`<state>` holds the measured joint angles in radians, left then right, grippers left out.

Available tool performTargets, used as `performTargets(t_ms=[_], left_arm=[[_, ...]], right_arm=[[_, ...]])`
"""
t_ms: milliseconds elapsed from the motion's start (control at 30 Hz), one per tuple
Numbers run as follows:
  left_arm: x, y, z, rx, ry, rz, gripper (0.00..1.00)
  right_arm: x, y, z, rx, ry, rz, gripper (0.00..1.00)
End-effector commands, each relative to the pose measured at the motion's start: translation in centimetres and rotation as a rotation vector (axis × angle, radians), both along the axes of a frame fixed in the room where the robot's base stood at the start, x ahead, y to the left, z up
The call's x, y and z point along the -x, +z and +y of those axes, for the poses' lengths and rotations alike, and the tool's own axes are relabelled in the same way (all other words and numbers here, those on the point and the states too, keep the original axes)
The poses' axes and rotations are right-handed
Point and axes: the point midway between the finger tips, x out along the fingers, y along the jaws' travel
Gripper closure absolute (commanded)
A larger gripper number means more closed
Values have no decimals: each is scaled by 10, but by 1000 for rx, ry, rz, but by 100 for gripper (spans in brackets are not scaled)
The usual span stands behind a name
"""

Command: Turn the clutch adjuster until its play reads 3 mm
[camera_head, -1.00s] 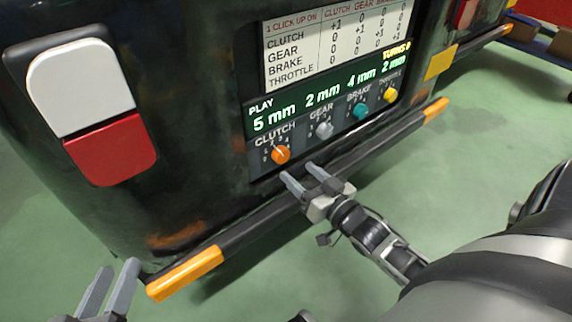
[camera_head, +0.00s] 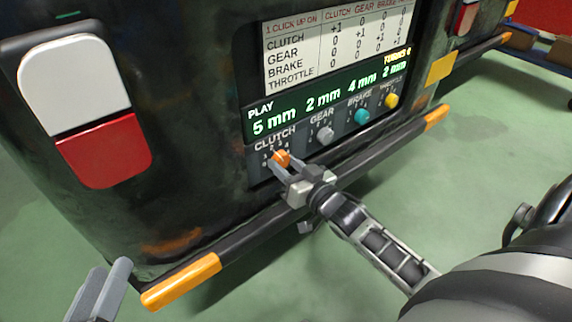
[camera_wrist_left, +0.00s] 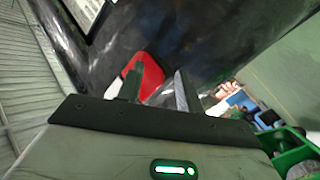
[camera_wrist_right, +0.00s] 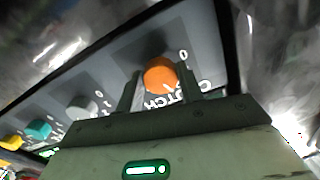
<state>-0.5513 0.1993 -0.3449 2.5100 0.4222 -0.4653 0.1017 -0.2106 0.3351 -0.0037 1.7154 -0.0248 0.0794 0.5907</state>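The orange clutch adjuster (camera_head: 281,157) is a round knob on the dark panel at the vehicle's rear. The display (camera_head: 272,121) above it reads 5 mm for clutch, then 2 mm, 4 mm and 2 mm. My right gripper (camera_head: 281,164) is at the clutch knob with its fingers apart, one on each side. In the right wrist view the orange knob (camera_wrist_right: 160,76) sits between the two fingers; I cannot tell whether they touch it. My left gripper (camera_head: 104,287) is open and empty at the lower left, away from the panel.
The grey gear knob (camera_head: 325,133), teal brake knob (camera_head: 362,116) and yellow throttle knob (camera_head: 392,100) sit to the right on the panel. A chart (camera_head: 335,48) is above the display. A black bumper bar with orange ends (camera_head: 182,281) runs below.

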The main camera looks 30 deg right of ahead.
Motion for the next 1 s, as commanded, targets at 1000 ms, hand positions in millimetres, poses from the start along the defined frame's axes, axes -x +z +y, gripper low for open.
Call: performTargets(t_ms=[1000], left_arm=[[1, -14, 11, -259, 23, 42, 64]], right_arm=[[0, 2, -1, 628, 1, -48, 85]])
